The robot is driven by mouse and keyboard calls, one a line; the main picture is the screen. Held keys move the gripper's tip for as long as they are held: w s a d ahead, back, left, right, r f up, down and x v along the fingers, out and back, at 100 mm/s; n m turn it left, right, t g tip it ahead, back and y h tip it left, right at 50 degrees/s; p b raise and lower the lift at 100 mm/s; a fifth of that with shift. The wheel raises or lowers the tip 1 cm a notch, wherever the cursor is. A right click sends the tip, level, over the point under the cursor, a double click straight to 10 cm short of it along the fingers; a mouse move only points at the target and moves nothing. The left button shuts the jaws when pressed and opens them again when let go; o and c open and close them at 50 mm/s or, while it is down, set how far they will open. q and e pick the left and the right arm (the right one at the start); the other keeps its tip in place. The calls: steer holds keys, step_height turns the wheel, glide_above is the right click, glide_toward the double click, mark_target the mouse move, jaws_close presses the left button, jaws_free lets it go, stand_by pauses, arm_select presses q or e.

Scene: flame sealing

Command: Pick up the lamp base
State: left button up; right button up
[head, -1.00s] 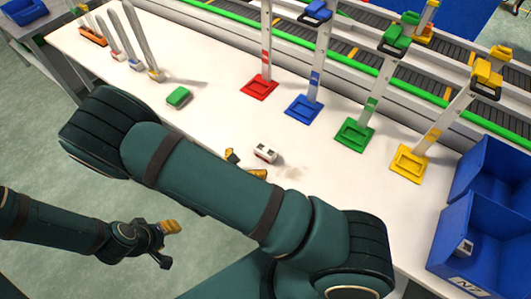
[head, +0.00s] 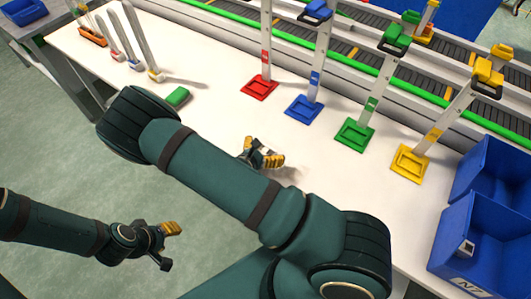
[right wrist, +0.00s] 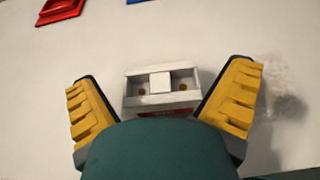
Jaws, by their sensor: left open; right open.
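The lamp base (right wrist: 162,86) is a small white-grey block with two square recesses, a raised middle and a bit of red at its near edge. It lies on the white table between the spread yellow fingers of my right gripper (right wrist: 160,100), with a gap on each side. In the head view my right gripper (head: 264,157) is low over the table and mostly hides the lamp base. My left gripper (head: 166,244) is open and empty, off the table's near edge over the floor.
Red (head: 259,88), blue (head: 303,109), green (head: 354,135) and yellow (head: 409,164) stands line the back of the table (head: 215,125) before a conveyor. A green block (head: 177,97) lies left. Blue bins (head: 480,245) stand right; the nearer holds a small whitish item (head: 466,247).

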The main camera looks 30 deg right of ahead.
steer(key=c, duration=1.1)
steer(key=shift+c, duration=0.5)
steer(key=shift+r, duration=0.1)
